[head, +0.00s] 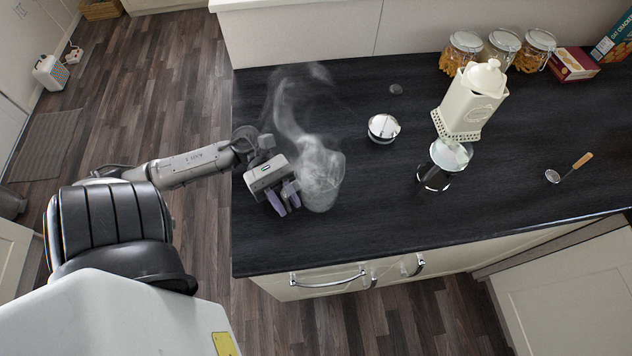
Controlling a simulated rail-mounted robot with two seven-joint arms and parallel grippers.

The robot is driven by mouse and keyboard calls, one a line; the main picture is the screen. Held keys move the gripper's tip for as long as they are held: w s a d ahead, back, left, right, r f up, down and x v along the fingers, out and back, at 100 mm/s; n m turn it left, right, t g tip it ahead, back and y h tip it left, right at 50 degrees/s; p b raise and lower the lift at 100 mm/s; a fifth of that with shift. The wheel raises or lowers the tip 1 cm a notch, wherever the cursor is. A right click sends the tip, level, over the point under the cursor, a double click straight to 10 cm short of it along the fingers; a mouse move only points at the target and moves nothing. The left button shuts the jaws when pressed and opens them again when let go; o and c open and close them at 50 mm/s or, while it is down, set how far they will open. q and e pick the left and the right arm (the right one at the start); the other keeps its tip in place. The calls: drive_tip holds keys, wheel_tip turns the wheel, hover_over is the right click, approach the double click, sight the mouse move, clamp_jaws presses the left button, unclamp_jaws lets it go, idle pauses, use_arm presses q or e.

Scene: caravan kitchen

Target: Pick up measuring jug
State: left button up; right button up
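A clear, whitish jug-like vessel (322,178), which I take to be the measuring jug, stands near the left end of the black worktop. Pale, smoke-like wisps show above and behind it, and its outline is faint. My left gripper (287,209) is just to the left of the jug, low over the worktop, with its two purple fingers pointing down and toward the front edge. My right gripper is not in view.
Right of the jug are a shiny round-lidded pot (383,128), a glass vessel (448,156) and a cream lidded canister (470,105). A wooden-handled utensil (571,167) lies farther right. Glass jars (501,48) and a red box (573,64) stand behind. Worktop (335,245) is clear in front.

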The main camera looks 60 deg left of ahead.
sight(284, 193)
use_arm(q)
clamp_jaws()
idle(0.6)
drive_tip(key=shift+r, duration=0.1)
drive_tip(key=shift+r, duration=0.65)
wheel_tip(284, 193, up, 2)
drive_tip(key=shift+r, duration=0.25)
drive_tip(key=w+d+r+b, duration=0.1)
drive_tip(key=w+d+r, duration=0.2)
drive_tip(key=d+r, duration=0.4)
drive_tip(key=shift+w+d, duration=0.4)
drive_tip(key=shift+d, duration=1.45)
